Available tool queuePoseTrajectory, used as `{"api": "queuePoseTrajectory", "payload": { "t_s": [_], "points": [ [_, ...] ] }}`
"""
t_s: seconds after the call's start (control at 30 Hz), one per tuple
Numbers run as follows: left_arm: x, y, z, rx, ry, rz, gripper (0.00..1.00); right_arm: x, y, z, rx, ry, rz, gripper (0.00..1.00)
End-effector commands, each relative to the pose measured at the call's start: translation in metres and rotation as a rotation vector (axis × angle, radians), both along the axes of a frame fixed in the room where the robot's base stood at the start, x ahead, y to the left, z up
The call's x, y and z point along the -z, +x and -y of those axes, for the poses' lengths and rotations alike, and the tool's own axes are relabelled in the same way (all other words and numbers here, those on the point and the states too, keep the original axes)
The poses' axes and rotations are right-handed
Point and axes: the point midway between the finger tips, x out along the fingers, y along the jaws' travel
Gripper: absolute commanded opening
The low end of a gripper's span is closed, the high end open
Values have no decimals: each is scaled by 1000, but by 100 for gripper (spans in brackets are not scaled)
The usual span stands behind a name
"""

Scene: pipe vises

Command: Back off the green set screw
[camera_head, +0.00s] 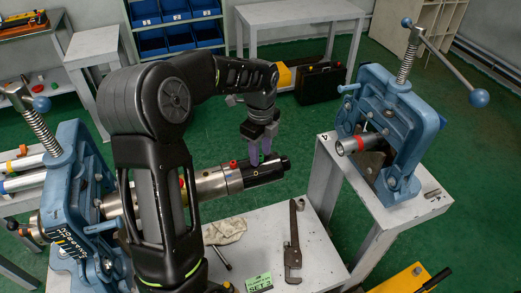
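A steel pipe (211,184) is clamped in the blue vise (67,165) at the left and sticks out to the right, ending in a black section (263,172). A red screw or knob (233,163) stands on top of the pipe's fitting. I cannot make out a green set screw; the pipe top near my fingers is partly hidden. My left gripper (258,156) points down with its purple-grey fingers at the black section, just right of the red screw. Whether the fingers are apart or closed on something is unclear. My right gripper is not in view.
A second blue vise (393,120) holds a short red-ringed pipe (355,144) on the right bench. A wrench (293,243), a cloth (224,231) and a green card (259,282) lie on the middle table (325,262). A black case (320,83) stands behind on the green floor.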

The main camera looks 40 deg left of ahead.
Motion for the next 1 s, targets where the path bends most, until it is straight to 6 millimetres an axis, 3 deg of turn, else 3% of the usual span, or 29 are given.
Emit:
{"api": "queuePoseTrajectory", "payload": {
  "t_s": [0.27,0.73,1.0],
  "points": [
    [1,0,0,0,0,0,38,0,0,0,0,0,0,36],
    [1,0,0,0,0,0,0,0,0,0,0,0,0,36],
    [1,0,0,0,0,0,0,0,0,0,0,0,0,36]
  ]
}}
